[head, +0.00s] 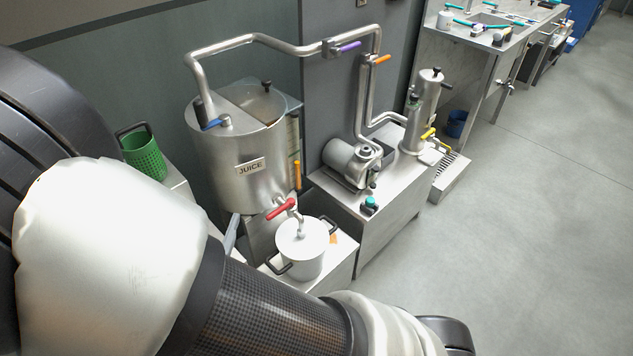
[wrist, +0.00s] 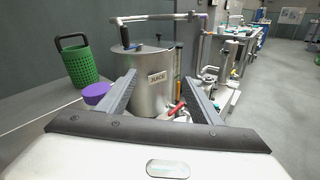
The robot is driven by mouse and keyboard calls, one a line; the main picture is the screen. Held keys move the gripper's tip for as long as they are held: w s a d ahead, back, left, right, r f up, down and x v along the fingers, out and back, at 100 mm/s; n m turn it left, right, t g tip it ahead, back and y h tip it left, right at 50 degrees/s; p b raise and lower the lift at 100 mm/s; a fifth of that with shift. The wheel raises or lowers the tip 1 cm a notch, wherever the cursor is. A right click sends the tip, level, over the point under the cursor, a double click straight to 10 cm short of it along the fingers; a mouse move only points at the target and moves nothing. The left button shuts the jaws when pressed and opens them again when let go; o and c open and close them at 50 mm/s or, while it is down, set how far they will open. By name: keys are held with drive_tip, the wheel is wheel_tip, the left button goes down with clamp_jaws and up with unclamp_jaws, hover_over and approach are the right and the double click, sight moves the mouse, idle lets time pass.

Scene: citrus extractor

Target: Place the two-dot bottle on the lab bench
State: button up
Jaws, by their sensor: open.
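A small dark bottle with a teal cap (head: 370,204) stands on the steel cabinet beside the pump. I cannot make out any dots on it. The lab bench (head: 456,42) is at the top right, with a sink and several small teal-marked items on it, one of them a white jar (head: 446,19). These items are too small to tell for dots. In the wrist view my gripper (wrist: 158,80) is open, its two fingers apart with nothing held between them. It faces the juice tank. My fingertips are out of sight in the head view.
The juice tank (head: 240,160) has overhead piping and a red-handled tap above a white pot (head: 303,250). A pump (head: 350,160) and steel cylinder (head: 427,100) stand right of it. A green basket (head: 143,155) is left. A purple object (wrist: 97,93) lies near it. The right floor is clear.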

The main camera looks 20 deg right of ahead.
drive_tip(key=s+d+r+m+g+h, duration=0.2)
drive_tip(key=s+d+m+g, duration=0.1)
drive_tip(key=d+m+g, duration=0.65)
drive_tip(key=s+d+r+m+g+h, duration=0.1)
drive_tip(key=s+d+r+m+g, duration=0.25)
drive_tip(key=d+m, duration=0.6)
drive_tip(key=s+d+r+m+t+y, duration=0.2)
drive_tip(key=s+r+m+y, duration=0.1)
drive_tip(key=r+m+y, duration=0.5)
drive_tip(key=shift+s+d+m+t+y, duration=0.15)
drive_tip(key=shift+d+m+t+y, duration=0.2)
drive_tip(key=shift+m, duration=1.05)
drive_tip(key=shift+a+r, duration=0.1)
